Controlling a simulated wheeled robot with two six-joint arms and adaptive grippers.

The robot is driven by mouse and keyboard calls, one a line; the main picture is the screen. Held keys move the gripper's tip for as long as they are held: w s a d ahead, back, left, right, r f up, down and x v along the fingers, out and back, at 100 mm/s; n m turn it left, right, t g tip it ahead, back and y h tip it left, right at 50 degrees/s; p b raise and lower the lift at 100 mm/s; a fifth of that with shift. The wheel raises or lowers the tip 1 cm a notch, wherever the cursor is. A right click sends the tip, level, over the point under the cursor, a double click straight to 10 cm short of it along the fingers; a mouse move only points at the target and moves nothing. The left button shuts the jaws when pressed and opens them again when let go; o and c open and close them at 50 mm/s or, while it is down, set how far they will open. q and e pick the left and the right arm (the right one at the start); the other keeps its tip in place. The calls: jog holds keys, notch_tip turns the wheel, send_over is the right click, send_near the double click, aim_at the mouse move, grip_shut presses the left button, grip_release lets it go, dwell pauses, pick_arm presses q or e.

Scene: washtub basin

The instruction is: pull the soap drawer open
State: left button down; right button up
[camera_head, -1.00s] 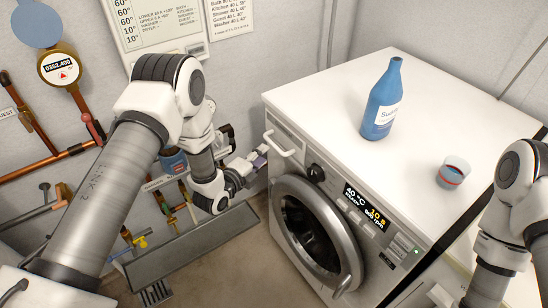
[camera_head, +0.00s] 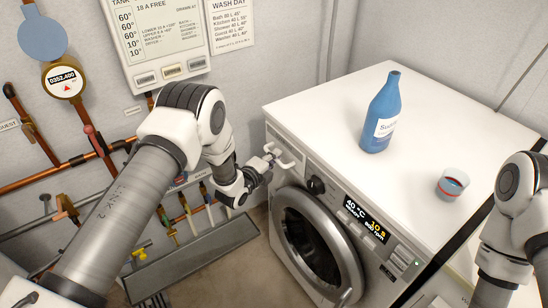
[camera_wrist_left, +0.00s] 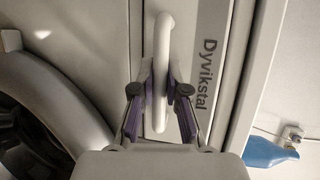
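The soap drawer is at the upper left of the washing machine's front, with a white bar handle (camera_head: 286,160). The drawer looks closed, its face flush with the front. My left gripper (camera_head: 268,160) is at the handle. In the left wrist view the handle (camera_wrist_left: 162,45) runs between the two purple-padded fingers of the left gripper (camera_wrist_left: 160,100). The fingers stand on either side of the handle, with gaps showing, so they look open around it. My right arm shows at the right edge of the head view, but its gripper is out of sight.
The washing machine (camera_head: 330,110) carries a blue bottle (camera_head: 380,115) and a small cup (camera_head: 452,184) on top. The round door (camera_head: 312,245) is below the drawer. Copper pipes (camera_head: 50,178) and a grey trough (camera_head: 190,258) lie to the left.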

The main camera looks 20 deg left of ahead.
pick_arm(q)
jog(key=shift+s+a, duration=0.1)
jog(key=s+a+p, duration=0.4)
jog(key=s+a, duration=0.4)
jog(key=s, duration=0.3)
jog(key=shift+s+a, duration=0.2)
jog(key=shift+a, duration=0.2)
jog(key=c, duration=1.2)
grip_release()
jog(key=v, duration=1.2)
jog(key=shift+f, duration=0.1)
